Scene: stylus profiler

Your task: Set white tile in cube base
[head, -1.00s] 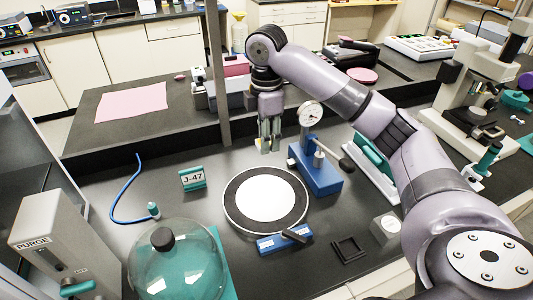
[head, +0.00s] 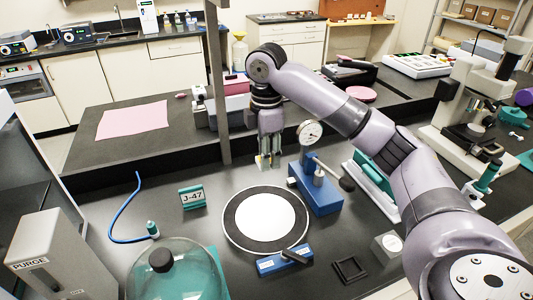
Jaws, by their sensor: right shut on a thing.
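My right gripper (head: 266,163) hangs pointing down above the dark bench, behind the round plate and left of the blue dial gauge stand. It is shut on a small pale thing between its fingertips, too small to identify surely as the white tile. A small black square frame (head: 349,270), which looks like the cube base, lies flat and empty on the bench at the front right. A clear block with a white round face (head: 388,244) stands just right of and behind it. My left gripper is not in view.
A round plate with a black ring (head: 232,229) and white centre lies mid-bench. The blue dial gauge stand (head: 318,194) is beside my right gripper.

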